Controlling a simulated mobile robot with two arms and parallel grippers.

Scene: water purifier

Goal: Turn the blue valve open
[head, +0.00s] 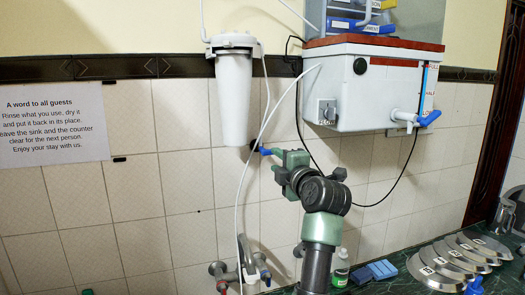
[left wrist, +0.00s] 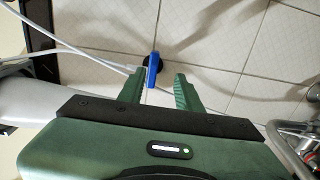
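A blue valve handle (head: 264,151) sits on a dark round fitting on the tiled wall, just right of the white filter housing (head: 234,95). My left gripper (head: 275,156) is right in front of it, with its green fingers pointing at the wall. In the left wrist view the blue handle (left wrist: 153,70) stands upright between the fingertips of the open left gripper (left wrist: 158,78), nearer the left finger. A gap shows on the right side; I cannot tell whether the left finger touches it. My right gripper is not in view.
A white tank (head: 350,85) with a blue-levered tap (head: 429,118) hangs to the right. A thin white hose (head: 262,135) runs close by the gripper. Wall taps (head: 240,272) are below. Several metal lids (head: 440,265) and a green bottle (head: 341,270) stand on the dark counter.

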